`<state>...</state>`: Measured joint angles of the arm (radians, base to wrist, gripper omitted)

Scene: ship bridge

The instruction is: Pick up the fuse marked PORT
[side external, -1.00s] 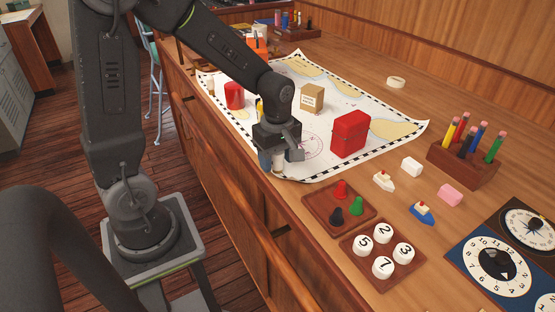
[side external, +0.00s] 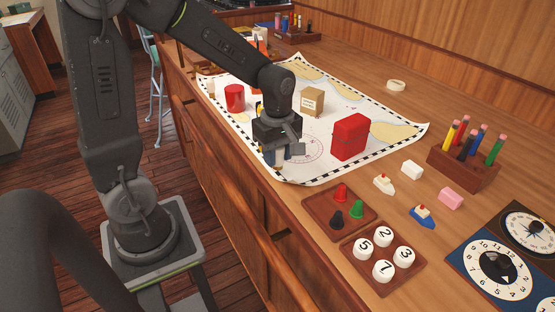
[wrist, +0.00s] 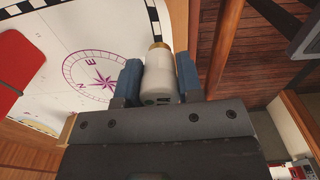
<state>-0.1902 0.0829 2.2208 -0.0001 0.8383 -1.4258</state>
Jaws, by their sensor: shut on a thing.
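My gripper (side external: 274,155) is shut on a fuse, just above the near edge of the chart. In the wrist view the fuse (wrist: 160,78) is a white cylinder with a brass-coloured end, between the two blue fingers of my gripper (wrist: 158,66). Small dark marks show low on its body, but I cannot read them. In the side view the fingers and wrist mostly hide the fuse. Another small pale cylinder (side external: 211,88) stands at the far left of the chart; its marking cannot be read.
The chart (side external: 300,172) bears a red can (side external: 235,97), a cardboard box (side external: 312,99) and a red case (side external: 349,137). Trays of coloured pegs (side external: 318,203) and numbered white discs (side external: 366,277) lie nearer. A pencil block (side external: 462,170) stands at right. The counter drops off at left.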

